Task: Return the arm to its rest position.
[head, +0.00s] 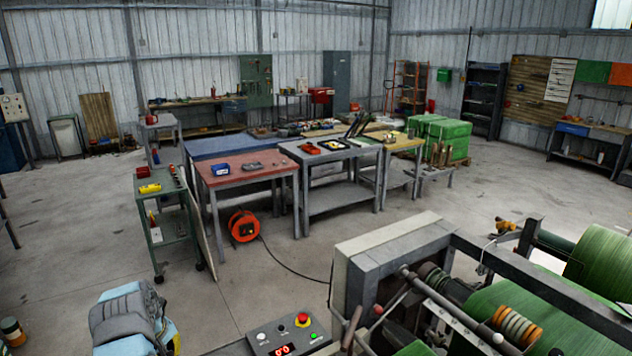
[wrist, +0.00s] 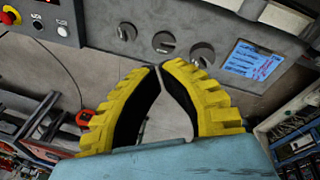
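My gripper (wrist: 162,67) shows in the wrist view. It has two yellow ribbed fingers with black inner faces. The fingers curve toward each other and their tips meet at the top, with a narrow gap lower down between them. Nothing is held in that gap; bare floor shows through it. Beyond the fingertips is a grey machine panel (wrist: 130,62) with round dials or openings and a blue handwritten note (wrist: 252,60). The fingers look apart from the panel. I cannot make out the gripper in the head view.
A control box (head: 285,338) with a red button stands at the front, beside a machine with green rolls (head: 600,262). An orange cable reel (head: 243,226) and trolley (head: 160,205) stand near the red-topped bench (head: 240,178).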

